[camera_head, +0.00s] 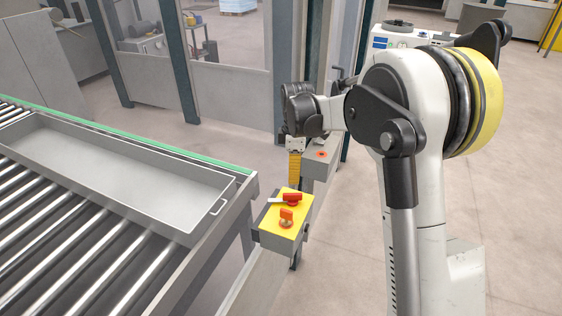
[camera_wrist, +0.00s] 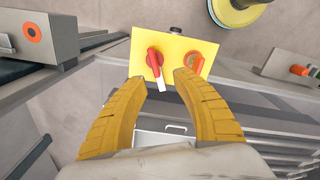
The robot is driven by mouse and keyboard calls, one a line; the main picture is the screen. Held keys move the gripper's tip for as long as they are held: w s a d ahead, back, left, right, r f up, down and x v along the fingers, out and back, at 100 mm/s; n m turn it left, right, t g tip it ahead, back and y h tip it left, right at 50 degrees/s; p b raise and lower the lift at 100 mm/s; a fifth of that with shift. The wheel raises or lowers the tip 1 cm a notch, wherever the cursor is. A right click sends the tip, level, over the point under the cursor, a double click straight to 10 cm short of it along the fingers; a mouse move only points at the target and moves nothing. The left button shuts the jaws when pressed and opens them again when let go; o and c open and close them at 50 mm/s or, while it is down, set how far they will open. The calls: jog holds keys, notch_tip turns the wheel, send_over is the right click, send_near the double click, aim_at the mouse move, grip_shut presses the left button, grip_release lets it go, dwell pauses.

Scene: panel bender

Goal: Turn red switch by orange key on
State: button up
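A control box with a yellow top (camera_head: 268,216) stands beside the conveyor in the head view; its yellow face (camera_wrist: 177,43) also shows in the wrist view. On it are the red switch (camera_head: 292,198), with a white tip, and the orange key (camera_head: 286,214). In the wrist view the red switch (camera_wrist: 154,60) is on the left, its white tip toward me, and the orange key (camera_wrist: 193,62) is on the right. My gripper (camera_head: 294,184) points down over the box. Its yellow fingers (camera_wrist: 160,78) are open, apart and empty, with the white tip between their ends. Contact cannot be told.
A roller conveyor (camera_head: 105,262) carries a grey tray (camera_head: 130,175) at the left. A grey box with a red-orange button (camera_head: 321,154) stands just behind the control box; it also shows in the wrist view (camera_wrist: 32,33). Open floor lies at the right.

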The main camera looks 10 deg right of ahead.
aim_at(292, 194)
jog(key=shift+w+f+n, duration=0.15)
jog(key=shift+w+f, duration=0.05)
jog(key=shift+w, duration=0.3)
jog(key=shift+w+f+n, duration=0.15)
jog(key=shift+w, duration=0.35)
jog(key=f, duration=1)
jog(key=shift+s+f, duration=0.25)
grip_shut()
